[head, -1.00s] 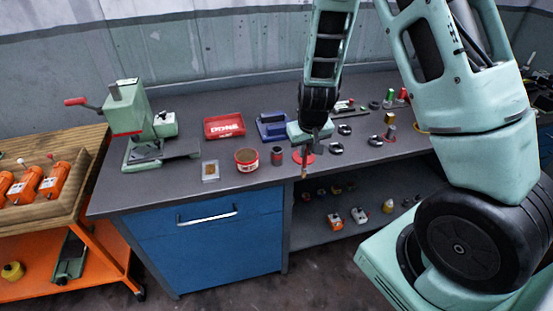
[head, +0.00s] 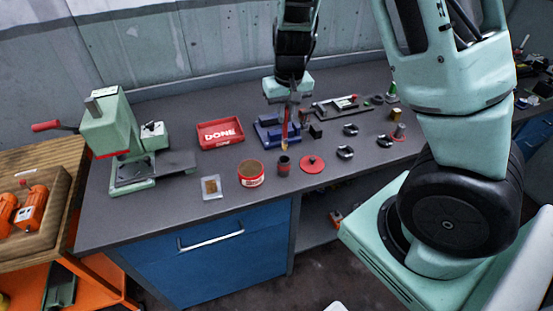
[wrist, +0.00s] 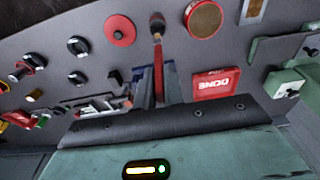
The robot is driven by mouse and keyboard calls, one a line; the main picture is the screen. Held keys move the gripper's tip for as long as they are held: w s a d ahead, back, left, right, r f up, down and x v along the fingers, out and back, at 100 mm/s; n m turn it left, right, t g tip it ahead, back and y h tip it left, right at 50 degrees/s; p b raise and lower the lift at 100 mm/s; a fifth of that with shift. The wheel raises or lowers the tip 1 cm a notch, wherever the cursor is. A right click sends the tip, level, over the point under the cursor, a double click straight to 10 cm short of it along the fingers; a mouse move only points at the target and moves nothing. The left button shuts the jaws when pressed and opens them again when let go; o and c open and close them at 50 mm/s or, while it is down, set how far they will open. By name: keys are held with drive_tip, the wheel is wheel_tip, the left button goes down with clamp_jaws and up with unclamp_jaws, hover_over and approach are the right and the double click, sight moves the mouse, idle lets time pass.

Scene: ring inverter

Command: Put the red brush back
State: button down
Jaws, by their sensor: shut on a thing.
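My gripper (head: 288,97) is shut on the red brush (head: 285,127) and holds it nearly upright, tan tip down, above the bench. A small dark cup (head: 284,166) with a reddish band stands on the bench just below the tip in the head view. The tip looks apart from the cup; how far above or behind it is, I cannot tell. In the wrist view the brush's red handle (wrist: 158,60) runs out from between the fingers, and its tip overlaps a small dark and red object that looks like the cup (wrist: 157,17).
A red can (head: 250,174) stands left of the cup and a round red lid (head: 312,164) lies right of it. A red DONE tray (head: 220,133), a blue fixture (head: 266,133) and a green press (head: 118,135) are behind and left. Several dark rings lie right.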

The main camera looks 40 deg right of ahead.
sight(285, 138)
wheel_tip(285, 138, down, 10)
drive_tip(key=shift+r, duration=0.15)
idle(0.3)
drive_tip(key=shift+f, duration=0.2)
drive_tip(key=c, duration=1.5)
unclamp_jaws()
drive_tip(key=shift+r, duration=0.2)
